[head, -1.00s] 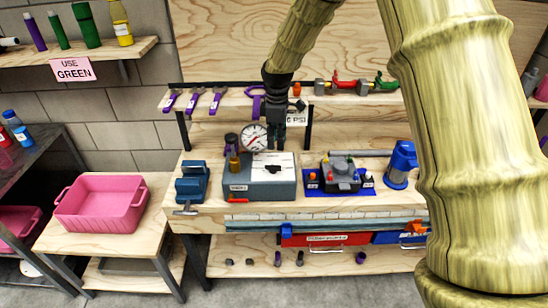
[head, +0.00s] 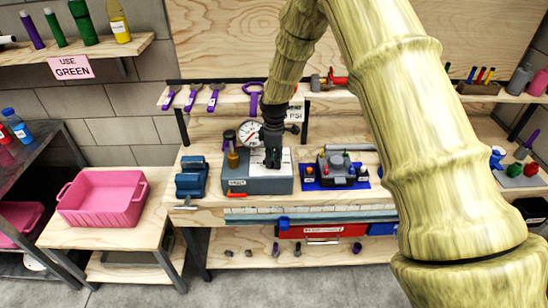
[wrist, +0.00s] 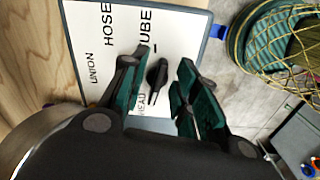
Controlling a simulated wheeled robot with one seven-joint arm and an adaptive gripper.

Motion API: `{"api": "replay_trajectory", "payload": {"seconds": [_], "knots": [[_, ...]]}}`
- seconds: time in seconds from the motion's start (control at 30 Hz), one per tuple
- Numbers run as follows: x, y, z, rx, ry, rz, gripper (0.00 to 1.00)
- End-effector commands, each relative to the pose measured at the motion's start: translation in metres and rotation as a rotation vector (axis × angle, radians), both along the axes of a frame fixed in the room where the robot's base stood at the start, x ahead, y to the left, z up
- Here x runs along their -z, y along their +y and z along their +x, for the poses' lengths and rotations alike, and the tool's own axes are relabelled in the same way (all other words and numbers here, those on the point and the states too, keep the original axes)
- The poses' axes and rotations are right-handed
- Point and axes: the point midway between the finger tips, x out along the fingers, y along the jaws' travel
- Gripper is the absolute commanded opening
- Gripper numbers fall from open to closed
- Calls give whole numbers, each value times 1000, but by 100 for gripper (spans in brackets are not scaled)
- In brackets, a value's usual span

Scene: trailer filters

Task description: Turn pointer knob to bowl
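A grey box (head: 262,186) with a white top plate stands on the workbench. The black pointer knob (wrist: 157,75) sits on the white plate (wrist: 105,40) in the wrist view. My gripper (wrist: 165,62) is open, with one dark green finger on each side of the knob and gaps visible. The knob lies roughly lengthwise between the fingers; I cannot tell which end points. In the head view my gripper (head: 272,157) is down over the plate and hides the knob.
A pressure gauge (head: 249,134) and an amber-bottomed bottle (head: 233,158) stand close to the box. A blue vise (head: 192,178) is to its left, and a grey device (head: 335,168) on a blue mat to its right. A pink tub (head: 103,198) is further left.

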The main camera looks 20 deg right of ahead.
Motion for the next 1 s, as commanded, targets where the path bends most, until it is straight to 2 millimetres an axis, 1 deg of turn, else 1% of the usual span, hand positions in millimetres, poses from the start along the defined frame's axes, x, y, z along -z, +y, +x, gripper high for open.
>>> {"api": "replay_trajectory", "payload": {"seconds": [0.23,0.27,0.4,0.43,0.77,1.0], "knots": [[1,0,0,0,0,0,30],[1,0,0,0,0,0,29],[1,0,0,0,0,0,3],[1,0,0,0,0,0,0],[1,0,0,16,0,0,0],[1,1,-1,123,-1,0,0]]}}
